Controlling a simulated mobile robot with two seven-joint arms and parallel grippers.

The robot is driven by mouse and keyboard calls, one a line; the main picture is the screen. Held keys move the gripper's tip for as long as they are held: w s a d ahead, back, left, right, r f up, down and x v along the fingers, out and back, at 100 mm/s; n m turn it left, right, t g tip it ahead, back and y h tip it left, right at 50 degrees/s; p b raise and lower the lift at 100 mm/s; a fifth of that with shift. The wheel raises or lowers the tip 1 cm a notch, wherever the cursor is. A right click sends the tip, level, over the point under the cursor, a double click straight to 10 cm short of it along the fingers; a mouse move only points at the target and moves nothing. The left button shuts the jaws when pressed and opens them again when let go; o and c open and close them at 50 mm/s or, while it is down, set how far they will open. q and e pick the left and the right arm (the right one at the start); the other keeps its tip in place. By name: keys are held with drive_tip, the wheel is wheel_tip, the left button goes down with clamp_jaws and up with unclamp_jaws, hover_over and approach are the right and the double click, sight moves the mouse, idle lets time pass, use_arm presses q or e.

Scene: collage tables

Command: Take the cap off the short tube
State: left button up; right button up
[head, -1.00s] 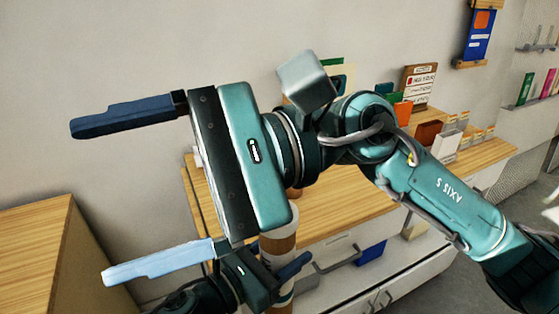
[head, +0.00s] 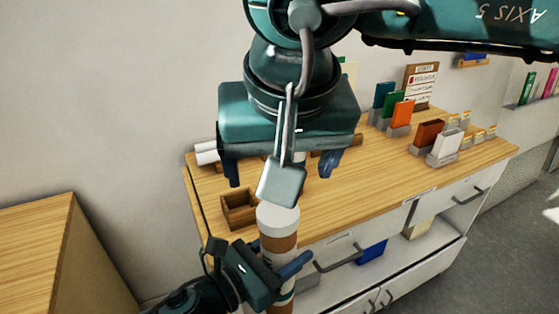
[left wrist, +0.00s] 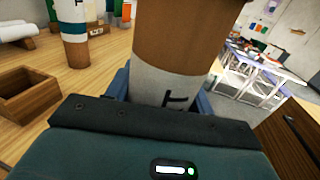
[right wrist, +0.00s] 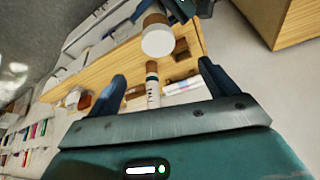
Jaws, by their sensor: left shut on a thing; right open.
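A brown cardboard tube (head: 279,243) with a white cap (head: 278,217) on its upper end stands upright in my left gripper (head: 277,268), which is shut on its white lower part. The left wrist view shows this tube (left wrist: 175,45) close up between the fingers. My right gripper (head: 281,170) is open and empty, above and behind the cap in the head view. In the right wrist view the white cap (right wrist: 158,41) lies beyond the open fingertips, not between them. Another tube (left wrist: 75,25) stands on the table; my right gripper mostly hides it in the head view.
An open wooden box (head: 240,209) sits at the table's near left, with white rolls (head: 206,153) behind it. Coloured boxes (head: 401,114) and a small sign (head: 421,84) stand at the back right. Another wooden table (head: 35,245) is at left.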

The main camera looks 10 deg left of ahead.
sight(275, 211)
drive_tip(key=x, duration=1.1)
drive_tip(key=shift+f, duration=0.35)
drive_tip(key=shift+c, duration=0.6)
drive_tip(key=c, duration=1.1)
drive_tip(key=shift+r, duration=0.15)
drive_tip(key=shift+r, duration=1)
drive_tip(key=shift+w, duration=0.1)
drive_tip(key=shift+r, duration=1.9)
